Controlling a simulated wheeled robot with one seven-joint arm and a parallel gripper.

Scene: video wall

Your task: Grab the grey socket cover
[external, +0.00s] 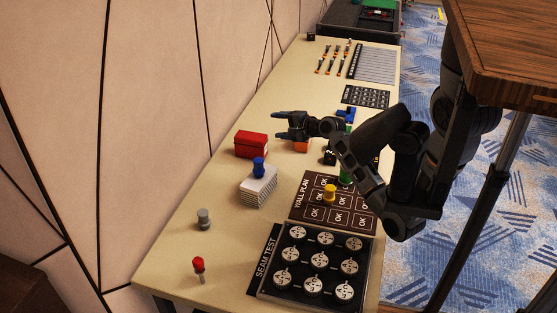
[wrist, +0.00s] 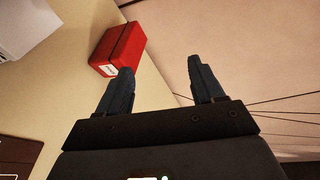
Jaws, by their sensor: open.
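A small grey capped piece (external: 204,219), which looks like the grey socket cover, stands upright near the table's wall-side edge in the external view. My gripper (external: 279,125) is open and empty above the table, beyond the red box and well away from the grey piece. In the wrist view my two dark fingers (wrist: 160,68) are apart with nothing between them. The grey piece does not show in the wrist view.
A red box (external: 251,144) (wrist: 118,47) lies near my gripper. A blue-knobbed piece (external: 258,166) stands on a white stack (external: 258,187). A red-topped piece (external: 199,268) stands at the front. The seam test board (external: 315,262) is to the right. Bare table (external: 165,268) surrounds the grey piece.

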